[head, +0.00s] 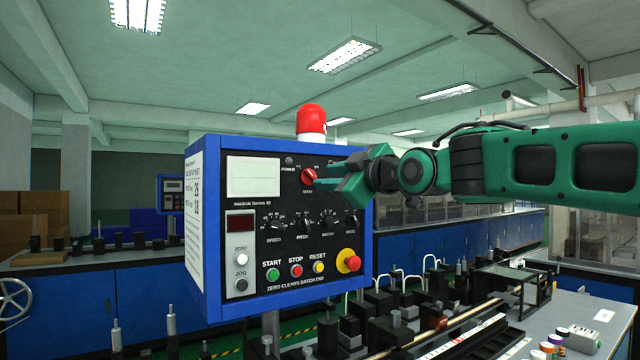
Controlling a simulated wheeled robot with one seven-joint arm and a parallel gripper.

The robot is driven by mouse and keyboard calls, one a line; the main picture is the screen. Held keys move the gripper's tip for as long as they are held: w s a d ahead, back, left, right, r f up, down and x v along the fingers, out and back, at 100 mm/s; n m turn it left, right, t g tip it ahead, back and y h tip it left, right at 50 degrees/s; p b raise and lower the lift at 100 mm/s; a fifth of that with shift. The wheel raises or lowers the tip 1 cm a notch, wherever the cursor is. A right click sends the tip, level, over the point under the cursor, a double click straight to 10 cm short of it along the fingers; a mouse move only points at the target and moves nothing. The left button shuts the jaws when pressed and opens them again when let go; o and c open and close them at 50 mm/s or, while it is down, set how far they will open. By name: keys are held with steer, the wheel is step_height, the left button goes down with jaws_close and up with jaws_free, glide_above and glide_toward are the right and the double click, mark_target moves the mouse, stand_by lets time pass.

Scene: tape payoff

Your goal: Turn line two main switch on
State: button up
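A blue control box (280,308) with a dark front panel stands close in front, left of centre. A red rotary knob (309,176) sits at the panel's upper right, beside a small lamp marked POWER; the writing around the knob is too small to read surely. I cannot tell from any label which line this box belongs to. My green gripper (322,177) comes in from the right, in front of the panel, with its fingertips just right of the red knob. Its fingers look apart with nothing between them. I cannot tell whether a fingertip touches the knob.
Below are black dials, START (272,275), STOP (296,271) and RESET (319,267) buttons, and a red mushroom button (348,261) on yellow. A red beacon (311,120) tops the box. Machine parts crowd the bench at lower right. Another panel (172,190) stands far behind left.

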mark_target(315, 177)
steer(key=shift+x, duration=2.45)
steer(key=shift+c, duration=0.7)
jaws_close()
